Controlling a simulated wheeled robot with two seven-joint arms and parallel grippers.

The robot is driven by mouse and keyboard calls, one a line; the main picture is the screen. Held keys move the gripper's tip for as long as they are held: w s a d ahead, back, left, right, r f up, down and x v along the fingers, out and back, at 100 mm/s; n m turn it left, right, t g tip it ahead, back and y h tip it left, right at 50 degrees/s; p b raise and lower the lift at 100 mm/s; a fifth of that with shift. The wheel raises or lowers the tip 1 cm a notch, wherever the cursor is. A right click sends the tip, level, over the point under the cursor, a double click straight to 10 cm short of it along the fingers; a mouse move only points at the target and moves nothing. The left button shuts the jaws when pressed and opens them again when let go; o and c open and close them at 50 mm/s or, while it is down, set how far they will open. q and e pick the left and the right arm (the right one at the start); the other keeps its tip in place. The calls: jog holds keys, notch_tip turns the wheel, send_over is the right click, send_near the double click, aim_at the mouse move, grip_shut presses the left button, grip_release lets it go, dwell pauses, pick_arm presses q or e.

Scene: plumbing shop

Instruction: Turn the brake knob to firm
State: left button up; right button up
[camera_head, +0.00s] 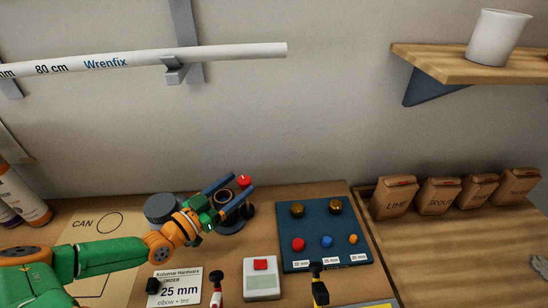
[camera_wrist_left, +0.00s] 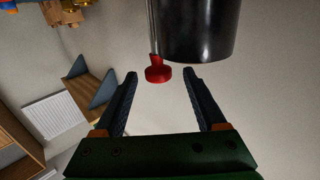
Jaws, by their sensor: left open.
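The small red knob (camera_head: 244,181) is at the back of the bench, on a dark device partly hidden behind my left gripper. My left gripper (camera_head: 241,184) is open, with its two blue fingers pointing at the knob from the left. In the left wrist view the red knob (camera_wrist_left: 158,74) lies between the open fingertips (camera_wrist_left: 160,73), with a visible gap on both sides. A black cylinder (camera_wrist_left: 200,30) stands close beside the knob there. The knob's marking is too small to read. My right gripper is not in view.
A blue board (camera_head: 310,215) with coloured knobs lies right of the device. In front are an order card (camera_head: 178,286), a white box with a red button (camera_head: 261,285) and two upright tools. A grey round lid (camera_head: 160,208) is left of the device. Paper bags (camera_head: 395,198) stand right.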

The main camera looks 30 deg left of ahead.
aim_at(244, 179)
pick_arm(q)
jog(key=shift+w+d, duration=0.2)
jog(key=shift+w, duration=0.4)
jog(key=shift+w+d, duration=0.1)
jog(key=shift+w, duration=0.1)
jog(key=shift+w+d+r+t+b, duration=0.1)
jog(key=shift+w+r+t+b, duration=0.2)
jog(key=shift+r+b, duration=0.15)
jog(key=x, duration=0.3)
jog(key=shift+w+f, duration=0.15)
jog(key=shift+w, duration=0.2)
grip_shut()
jog(key=shift+a+n+y+p, duration=0.2)
jog(key=shift+n+y+p, duration=0.75)
jog(key=shift+y+p, duration=0.7)
jog(key=shift+a+n+y+p, duration=0.25)
jog(key=shift+n+y+p, duration=0.75)
jog(key=shift+y+p, duration=0.6)
jog(key=shift+a+n+y+p, duration=0.2)
jog(key=shift+n+y+p, duration=0.75)
jog(key=shift+y+p, duration=0.7)
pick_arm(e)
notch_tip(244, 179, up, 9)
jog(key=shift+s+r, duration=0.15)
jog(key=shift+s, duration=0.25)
